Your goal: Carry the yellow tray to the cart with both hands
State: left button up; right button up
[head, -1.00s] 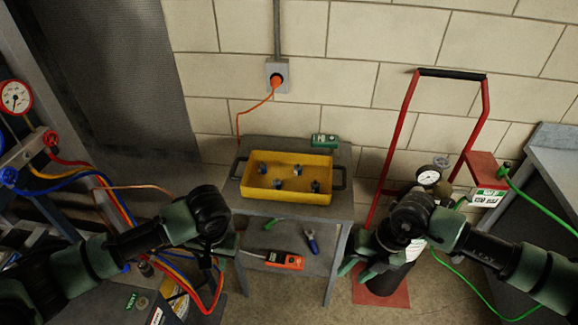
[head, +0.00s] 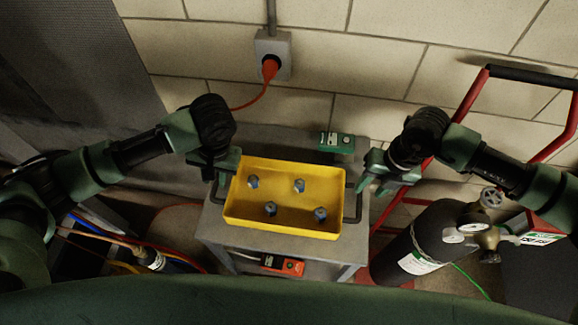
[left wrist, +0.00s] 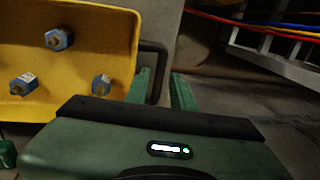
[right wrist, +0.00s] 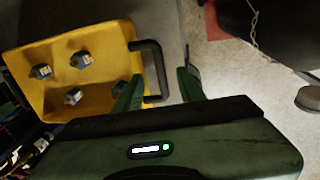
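The yellow tray (head: 290,228) lies on a grey two-level stand (head: 215,228) and holds several small blue-grey metal parts. It has a dark handle at each end. My left gripper (head: 221,170) is at the left handle; the left wrist view shows the handle (left wrist: 154,62) between its open fingers (left wrist: 160,90). My right gripper (head: 370,178) is at the right handle; the right wrist view shows that handle (right wrist: 155,62) between its open fingers (right wrist: 159,88). Whether any finger touches a handle is hard to tell. No separate cart is identifiable.
A green device (head: 336,142) sits on the stand behind the tray. An orange meter (head: 283,265) is on the lower shelf. A dark gas cylinder (head: 427,245) on a red hand truck (head: 470,97) stands at right. The wall socket (head: 272,50) has an orange plug.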

aim_at(215, 187)
pick_arm(q)
jog(key=shift+w+r, duration=0.15)
pick_arm(e)
jog(key=shift+w+r, duration=0.1)
jog(key=shift+w, duration=0.05)
pick_arm(q)
jog(key=x, duration=0.8)
pick_arm(e)
jog(key=f, duration=0.2)
jog(key=a+f, duration=0.1)
jog(key=f, duration=0.4)
jog(key=shift+a+f, duration=0.2)
jog(key=shift+f, duration=0.15)
